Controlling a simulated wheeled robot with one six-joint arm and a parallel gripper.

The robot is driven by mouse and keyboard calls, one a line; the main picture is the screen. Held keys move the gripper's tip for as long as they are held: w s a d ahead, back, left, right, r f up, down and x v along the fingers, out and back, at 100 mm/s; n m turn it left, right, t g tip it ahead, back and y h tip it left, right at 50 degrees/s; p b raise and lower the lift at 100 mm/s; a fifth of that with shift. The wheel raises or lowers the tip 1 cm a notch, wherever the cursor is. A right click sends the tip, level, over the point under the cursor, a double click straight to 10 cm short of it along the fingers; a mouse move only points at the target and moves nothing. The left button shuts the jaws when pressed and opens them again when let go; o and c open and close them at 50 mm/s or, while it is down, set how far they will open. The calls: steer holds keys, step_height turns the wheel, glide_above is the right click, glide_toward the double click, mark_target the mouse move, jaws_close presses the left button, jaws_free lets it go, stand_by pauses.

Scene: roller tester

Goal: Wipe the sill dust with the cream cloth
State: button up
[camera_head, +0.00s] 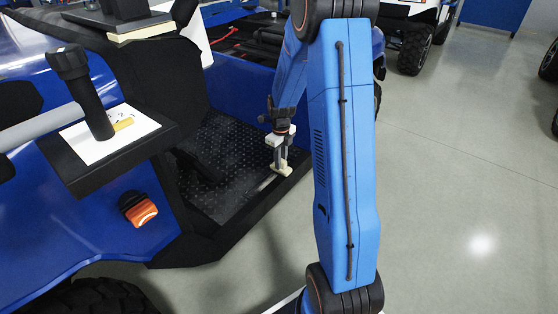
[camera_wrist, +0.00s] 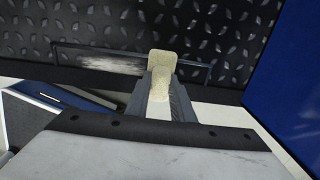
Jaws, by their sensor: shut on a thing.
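My gripper (camera_head: 281,166) is shut on the cream cloth (camera_wrist: 162,65), a small pale pad that sticks out beyond the fingertips. My gripper also shows in the wrist view (camera_wrist: 160,88). The cloth is over the dark sill strip (camera_wrist: 192,72) at the edge of the vehicle's floor; whether it touches the strip is unclear. The sill dust (camera_wrist: 108,64) is a pale, streaky smear on the strip, just left of the cloth. In the head view the cloth (camera_head: 283,170) is low at the sill's edge, and I cannot make out the dust there.
The black treadplate floor (camera_head: 222,150) lies inside the blue vehicle. A black shelf with a white sheet (camera_head: 105,140), a dark upright tool (camera_head: 88,100) and a yellow piece (camera_head: 123,124) juts out at left. An orange-fronted lamp (camera_head: 142,212) is below. The grey floor is open at right.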

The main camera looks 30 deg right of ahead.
steer(key=shift+s+d, duration=0.2)
steer(key=shift+s, duration=0.7)
steer(key=shift+w, duration=0.15)
steer(key=shift+w+a+r, duration=0.1)
steer(key=shift+w+a, duration=0.15)
steer(key=shift+w, duration=0.45)
steer(key=shift+w+a, duration=0.25)
steer(key=shift+w, duration=0.5)
steer(key=shift+r, duration=2.9)
